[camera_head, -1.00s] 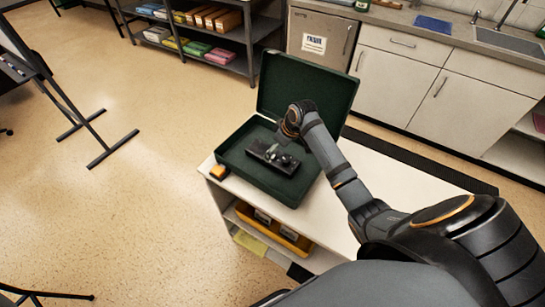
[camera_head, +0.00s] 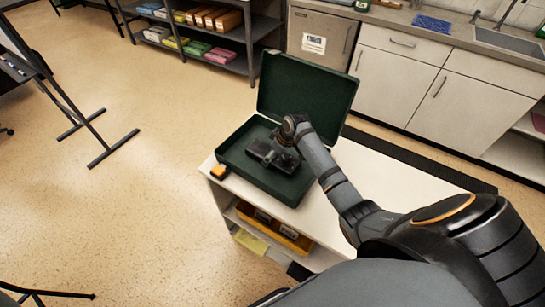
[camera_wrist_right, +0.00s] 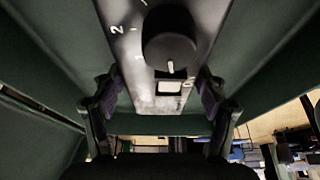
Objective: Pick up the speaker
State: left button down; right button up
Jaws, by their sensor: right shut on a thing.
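The speaker (camera_head: 262,150) is a dark, box-shaped thing at the inside of the open dark green case (camera_head: 231,154). In the right wrist view the speaker (camera_wrist_right: 205,22) shows a grey face with a round black knob, white dial marks and a small pale square. My right gripper (camera_head: 278,143) reaches into the case from the right. In the wrist view its two fingers (camera_wrist_right: 160,98) press on both sides of the speaker, shut on it. The head view does not show clearly whether the speaker touches the case floor. My left gripper is not in view.
The case's raised lid (camera_head: 306,91) stands behind the speaker. The case rests on a white cart (camera_head: 355,165), with a small orange and black thing (camera_head: 219,171) near its left edge. A yellow tray (camera_head: 270,230) is on the shelf below. The floor to the left is open.

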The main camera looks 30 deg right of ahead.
jog(key=c, duration=0.6)
jog(key=shift+r, duration=0.15)
jog(key=shift+w+r, duration=0.1)
jog(key=shift+r, duration=0.15)
jog(key=r, duration=0.2)
jog(key=shift+d+r+b, duration=0.2)
jog(key=shift+r+b, duration=0.1)
jog(key=shift+r, duration=0.05)
jog(key=s+d+r, duration=0.1)
jog(key=r, duration=0.1)
jog(key=s+d+r, duration=0.1)
jog(key=d+r, duration=0.1)
jog(key=s+d+r, duration=0.1)
jog(key=r, duration=0.1)
jog(key=shift+s+d, duration=0.15)
jog(key=shift+s+d+r, duration=0.6)
jog(key=shift+s+d, duration=0.25)
jog(key=shift+d, duration=0.25)
jog(key=shift+s+d+r, duration=0.6)
jog(key=shift+s+d, duration=0.25)
jog(key=shift+d, duration=0.25)
jog(key=shift+s+d+r, duration=0.6)
jog(key=shift+s+d, duration=0.25)
jog(key=shift+d, duration=0.25)
